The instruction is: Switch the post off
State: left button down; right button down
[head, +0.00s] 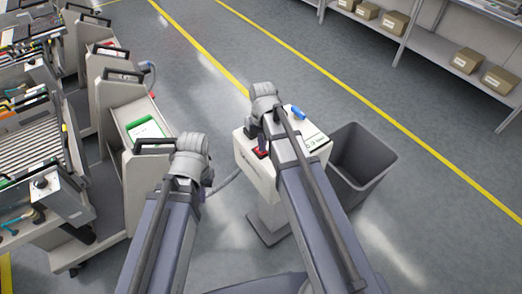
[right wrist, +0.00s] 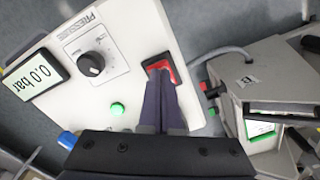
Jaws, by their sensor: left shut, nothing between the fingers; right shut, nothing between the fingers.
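The post (head: 262,182) is a pale pedestal with a sloped white top, in the middle of the head view. In the right wrist view its panel (right wrist: 130,30) carries a red rocker switch (right wrist: 161,67) in a dark frame, a black pressure knob (right wrist: 91,64), a bright green round button or lamp (right wrist: 118,109) and a display (right wrist: 36,77) reading 0.0 bar. My right gripper (right wrist: 162,80) is shut and empty, its tips at the red switch; contact cannot be told. My left gripper (head: 206,188) is shut and empty, left of the post, its tips mostly hidden.
A grey open bin (head: 362,165) stands right beside the post. Feeder trolleys (head: 125,165) line the left side. A blue part (head: 298,114) sits at the post's far edge. A shelf with cartons (head: 466,60) is at the back right. Floor between is clear.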

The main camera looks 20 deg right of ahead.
jog(key=shift+f+b, duration=0.3)
jog(key=shift+f, duration=0.05)
jog(key=shift+r, duration=0.1)
notch_tip(320, 180, up, 7)
jog(key=p, duration=0.7)
dwell(0.4)
jog(key=shift+s+a, duration=0.1)
jog(key=s+a+n+h, duration=0.1)
jog(key=s+a+n, duration=0.4)
jog(key=s+a, duration=0.5)
jog(key=s, duration=0.4)
jog(key=shift+a+n, duration=0.15)
jog(key=shift+n, duration=0.25)
